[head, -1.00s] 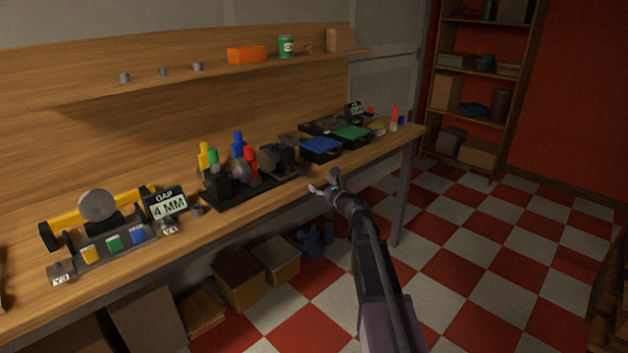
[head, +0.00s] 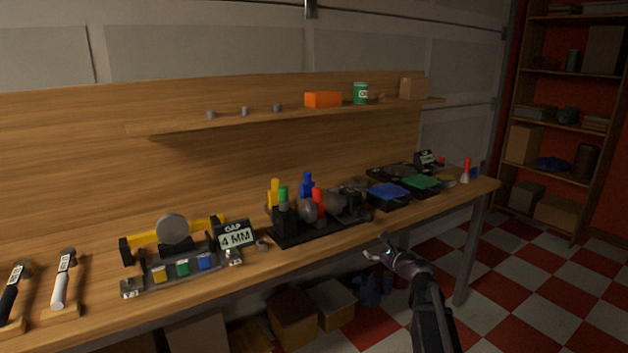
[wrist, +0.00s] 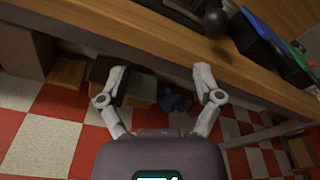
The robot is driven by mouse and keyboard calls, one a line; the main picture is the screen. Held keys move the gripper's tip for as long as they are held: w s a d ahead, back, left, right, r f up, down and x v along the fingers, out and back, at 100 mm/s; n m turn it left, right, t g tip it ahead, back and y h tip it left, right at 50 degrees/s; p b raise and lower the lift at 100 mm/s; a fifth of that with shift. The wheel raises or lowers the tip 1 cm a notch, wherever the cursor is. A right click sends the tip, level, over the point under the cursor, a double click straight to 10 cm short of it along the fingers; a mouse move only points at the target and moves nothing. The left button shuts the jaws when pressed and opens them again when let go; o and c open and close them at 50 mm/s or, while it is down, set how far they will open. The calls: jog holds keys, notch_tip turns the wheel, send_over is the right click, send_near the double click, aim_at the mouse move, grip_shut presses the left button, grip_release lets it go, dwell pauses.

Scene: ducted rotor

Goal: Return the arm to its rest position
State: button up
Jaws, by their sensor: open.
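My gripper (head: 381,250) is in front of the workbench's front edge, right of the middle in the head view, with my arm reaching up from the lower right. In the wrist view my gripper (wrist: 160,82) has its two fingers spread wide apart, with nothing between them but the view of the floor and boxes below the bench. It is open, empty and apart from the bench (head: 290,272). My arm's lower part is cut off by the frame edge.
The bench holds a black rack with colored bottles (head: 316,202), blue (head: 388,193) and green (head: 421,183) trays, a "GAP 4 MM" sign (head: 235,236) and two hammers. Boxes (head: 293,318) stand under it. The checkered floor (head: 540,290) at right is clear.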

jog(key=s+a+f+n+g+h, duration=0.1)
jog(key=s+a+f+n+g, duration=0.45)
jog(key=s+n, duration=0.25)
jog(key=s+a+f+n+g, duration=0.4)
jog(key=s+f+n, duration=0.2)
jog(key=s+n, duration=0.15)
jog(key=s+d+f+n+g+h, duration=0.2)
jog(key=s+n+g+h, duration=0.15)
jog(key=s, duration=0.35)
jog(key=s+d+f+n+g+h, duration=0.25)
jog(key=s+n, duration=0.25)
jog(key=s, duration=0.3)
notch_tip(320, 180, up, 24)
jog(key=p, duration=2.3)
jog(key=shift+w+f+n+t+h+p, duration=0.15)
jog(key=shift+f+n+t+h+p, duration=0.15)
jog(key=shift+t+p, duration=0.1)
jog(key=shift+d, duration=0.1)
